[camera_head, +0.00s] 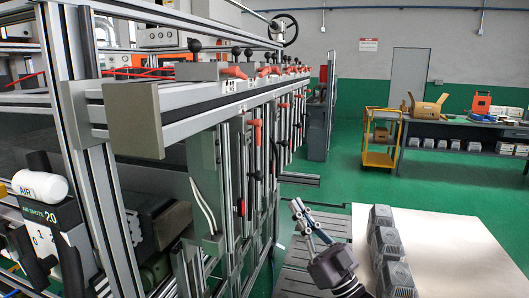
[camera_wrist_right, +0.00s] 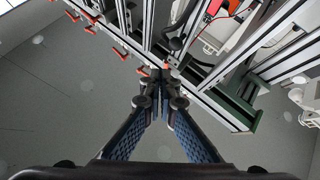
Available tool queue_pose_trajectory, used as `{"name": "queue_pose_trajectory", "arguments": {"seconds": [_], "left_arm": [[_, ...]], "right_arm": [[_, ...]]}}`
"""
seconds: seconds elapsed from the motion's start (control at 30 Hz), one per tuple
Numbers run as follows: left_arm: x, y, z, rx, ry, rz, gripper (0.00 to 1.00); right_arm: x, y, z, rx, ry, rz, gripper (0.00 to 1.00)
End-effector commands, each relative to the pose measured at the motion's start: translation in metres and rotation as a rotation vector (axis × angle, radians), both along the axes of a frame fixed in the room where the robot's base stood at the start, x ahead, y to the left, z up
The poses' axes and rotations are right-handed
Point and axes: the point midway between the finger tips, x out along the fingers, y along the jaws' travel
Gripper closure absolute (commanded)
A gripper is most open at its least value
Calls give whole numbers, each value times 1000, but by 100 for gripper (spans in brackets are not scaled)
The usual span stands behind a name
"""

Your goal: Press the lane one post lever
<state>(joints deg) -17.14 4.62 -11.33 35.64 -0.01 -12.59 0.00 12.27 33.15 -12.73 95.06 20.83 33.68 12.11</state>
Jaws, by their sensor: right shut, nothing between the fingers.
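Red levers with black knobs line the top rail of the aluminium frame; the nearest red lever (camera_head: 233,71) sits beside a small number label. More red handles hang lower on the posts, the nearest being a lower red handle (camera_head: 255,130). I cannot tell which one is the lane one post lever. My right gripper (camera_head: 298,208) is low and to the right of the frame, apart from the levers in the head view. In the right wrist view its fingers (camera_wrist_right: 160,82) meet, shut and empty, with a small red part (camera_wrist_right: 166,66) beyond the tips. My left gripper is not in view.
The metal frame (camera_head: 140,110) fills the left side. A yellow cart (camera_head: 378,158) and a workbench (camera_head: 465,128) stand at the back, with open green floor before them.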

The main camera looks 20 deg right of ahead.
Motion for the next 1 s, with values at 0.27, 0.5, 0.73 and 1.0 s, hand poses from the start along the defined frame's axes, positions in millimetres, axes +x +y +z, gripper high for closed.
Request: {"name": "queue_pose_trajectory", "arguments": {"seconds": [0.27,0.5,0.73,1.0], "left_arm": [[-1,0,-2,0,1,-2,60],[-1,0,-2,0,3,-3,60],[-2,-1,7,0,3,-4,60],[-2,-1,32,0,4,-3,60]], "right_arm": [[-26,4,53,20,-141,58,100],[-26,3,53,20,-140,58,100],[-17,8,67,20,-141,57,100],[14,26,111,19,-142,56,100]]}}
